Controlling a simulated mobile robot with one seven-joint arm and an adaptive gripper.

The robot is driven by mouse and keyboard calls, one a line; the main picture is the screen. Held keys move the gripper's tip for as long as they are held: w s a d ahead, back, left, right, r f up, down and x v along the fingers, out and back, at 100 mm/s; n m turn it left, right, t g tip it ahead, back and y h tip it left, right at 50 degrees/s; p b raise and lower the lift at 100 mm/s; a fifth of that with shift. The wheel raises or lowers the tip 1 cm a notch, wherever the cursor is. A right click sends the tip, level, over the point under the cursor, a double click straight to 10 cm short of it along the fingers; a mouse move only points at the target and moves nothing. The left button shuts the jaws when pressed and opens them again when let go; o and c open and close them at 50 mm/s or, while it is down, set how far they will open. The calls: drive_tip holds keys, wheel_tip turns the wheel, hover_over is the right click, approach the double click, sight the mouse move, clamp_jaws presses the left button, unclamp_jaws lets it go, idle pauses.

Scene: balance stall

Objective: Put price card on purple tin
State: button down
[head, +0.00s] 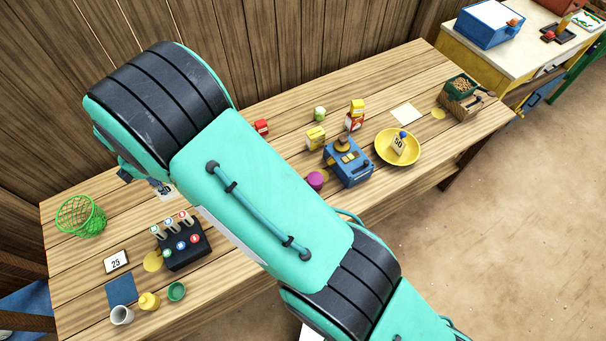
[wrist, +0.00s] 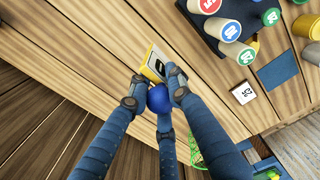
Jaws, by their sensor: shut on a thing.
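My gripper (wrist: 155,88) is shut on a small price card (wrist: 155,60), pale with a yellow edge and a dark mark. A blue ball (wrist: 160,98) sits between the fingers at the card's near end. In the head view the card (head: 163,187) just shows below my arm at the left, above the table's left part; most of the gripper is hidden.
A black rack (head: 182,247) of coloured pieces, a white "25" card (head: 117,261) and a green wire basket (head: 81,216) are at the left. A blue scale (head: 347,165) stands by the purple tin. A yellow dish (head: 381,147) holds a "50" card (head: 398,146).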

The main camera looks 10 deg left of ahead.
drive_tip(key=w+d, duration=0.4)
drive_tip(key=d, duration=0.5)
drive_tip(key=w+d+r, duration=0.1)
drive_tip(key=w+d, duration=0.3)
drive_tip(key=d, duration=0.5)
drive_tip(key=w+d, duration=0.4)
drive_tip(key=d, duration=0.6)
drive_tip(key=s+d, duration=0.1)
drive_tip(key=d, duration=1.2)
drive_tip(key=s+d, duration=0.2)
drive_tip(key=d, duration=1.2)
drive_tip(key=shift+s+f+n+t+y, duration=0.3)
drive_tip(key=shift+t, duration=0.1)
drive_tip(key=w+a, duration=0.3)
drive_tip(key=w, duration=0.4)
drive_tip(key=w+a+f, duration=0.1)
drive_tip(key=w+a, duration=0.3)
drive_tip(key=w, duration=0.3)
drive_tip(key=shift+a+f, duration=0.25)
drive_tip(key=shift+a, duration=0.05)
drive_tip(key=shift+f, duration=0.1)
drive_tip(key=shift+f, duration=1.65)
